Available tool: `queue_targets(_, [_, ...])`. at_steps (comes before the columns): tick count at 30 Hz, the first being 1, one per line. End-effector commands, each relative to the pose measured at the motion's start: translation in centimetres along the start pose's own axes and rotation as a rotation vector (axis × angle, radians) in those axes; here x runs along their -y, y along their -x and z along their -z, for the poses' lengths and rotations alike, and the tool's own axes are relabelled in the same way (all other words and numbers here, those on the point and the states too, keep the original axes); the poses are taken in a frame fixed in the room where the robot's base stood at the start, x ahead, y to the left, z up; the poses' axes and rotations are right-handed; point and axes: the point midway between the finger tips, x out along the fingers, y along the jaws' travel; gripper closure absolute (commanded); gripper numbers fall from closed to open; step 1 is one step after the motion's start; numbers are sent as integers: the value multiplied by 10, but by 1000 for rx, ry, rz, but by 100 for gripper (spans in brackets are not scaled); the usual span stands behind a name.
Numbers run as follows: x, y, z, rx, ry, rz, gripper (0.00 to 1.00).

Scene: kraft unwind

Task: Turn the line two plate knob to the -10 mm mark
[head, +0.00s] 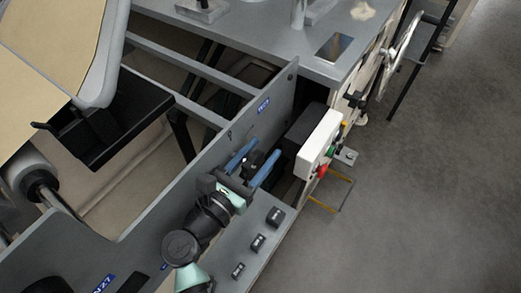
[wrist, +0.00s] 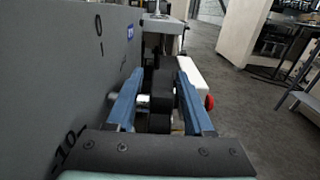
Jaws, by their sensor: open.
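My gripper (head: 261,160) has two blue fingers standing apart beside the grey side plate (head: 215,165). In the wrist view the open gripper (wrist: 160,100) points along the plate. A dark knob-like part (wrist: 160,122) with a short bright shaft (wrist: 143,99) shows between the fingers; whether they touch it I cannot tell. In the head view the fingers and wrist largely hide this part. The plate's scale shows in the wrist view, with a 0 mark (wrist: 98,24) far along and a -10 mark (wrist: 67,146) at near left. No pointer is clear.
A white control box (head: 320,143) with a red button (head: 322,171) stands just beyond the fingers. A small blue label (head: 263,106) is on the plate. Black switches (head: 258,242) line the grey ledge below. A handwheel (head: 401,43) is at the back. The floor at right is clear.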

Motion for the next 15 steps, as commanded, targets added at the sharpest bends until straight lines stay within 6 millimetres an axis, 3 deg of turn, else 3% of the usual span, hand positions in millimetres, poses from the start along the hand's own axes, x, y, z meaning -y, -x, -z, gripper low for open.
queue_targets(9, [0,-2,0,0,0,0,49])
queue_targets(15, [0,-2,0,0,0,0,85])
